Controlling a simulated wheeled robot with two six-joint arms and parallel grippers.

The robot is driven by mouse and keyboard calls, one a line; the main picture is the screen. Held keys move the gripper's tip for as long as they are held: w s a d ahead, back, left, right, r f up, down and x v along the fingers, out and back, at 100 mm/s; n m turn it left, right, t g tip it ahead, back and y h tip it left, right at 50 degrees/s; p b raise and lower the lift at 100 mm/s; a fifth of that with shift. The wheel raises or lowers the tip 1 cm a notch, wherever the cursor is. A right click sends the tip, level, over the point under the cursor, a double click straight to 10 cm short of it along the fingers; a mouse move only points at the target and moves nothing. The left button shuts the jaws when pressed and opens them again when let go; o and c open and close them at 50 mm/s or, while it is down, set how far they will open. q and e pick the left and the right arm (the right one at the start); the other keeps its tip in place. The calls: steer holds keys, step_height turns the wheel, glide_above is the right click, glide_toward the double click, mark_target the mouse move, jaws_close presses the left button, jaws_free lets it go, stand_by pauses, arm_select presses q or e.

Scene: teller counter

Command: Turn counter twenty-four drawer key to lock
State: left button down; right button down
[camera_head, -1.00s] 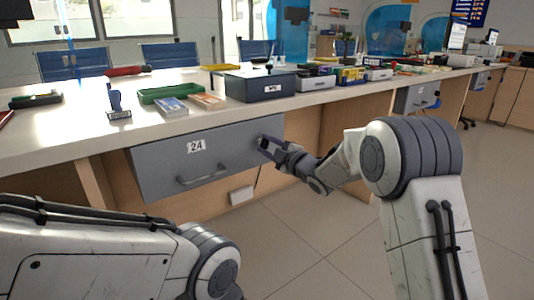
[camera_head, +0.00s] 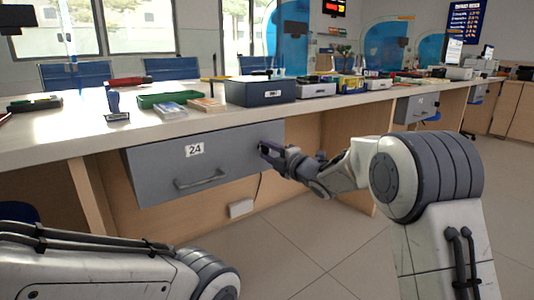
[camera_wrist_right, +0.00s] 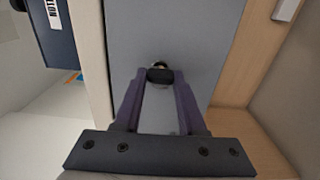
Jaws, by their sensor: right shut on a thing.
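The grey drawer front (camera_head: 225,165) under the counter carries a white label reading 24 (camera_head: 194,150) and a bar handle (camera_head: 201,180). My right gripper (camera_head: 266,152) is at the right end of this drawer front. In the right wrist view, the fingers (camera_wrist_right: 160,82) are shut on a small dark key head (camera_wrist_right: 160,75) at a round lock on the grey drawer front (camera_wrist_right: 200,35). The key's shaft and its exact angle are hidden. My left arm shows at lower left of the head view; its gripper is out of view.
The countertop (camera_head: 60,135) above holds a dark blue box (camera_head: 260,91), a green tray (camera_head: 168,99), a stamp (camera_head: 114,105) and banknote bundles (camera_head: 172,110). Another grey drawer (camera_head: 415,108) is farther right. A wooden panel stands beside the drawer. The floor in front is clear.

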steer(key=shift+c, duration=2.4)
jaws_free()
steer(key=shift+s+d, duration=0.2)
steer(key=shift+s, duration=0.1)
steer(key=p+v, duration=0.3)
steer(key=v, duration=0.6)
steer(key=shift+s+d, duration=0.2)
steer(key=shift+s, duration=0.1)
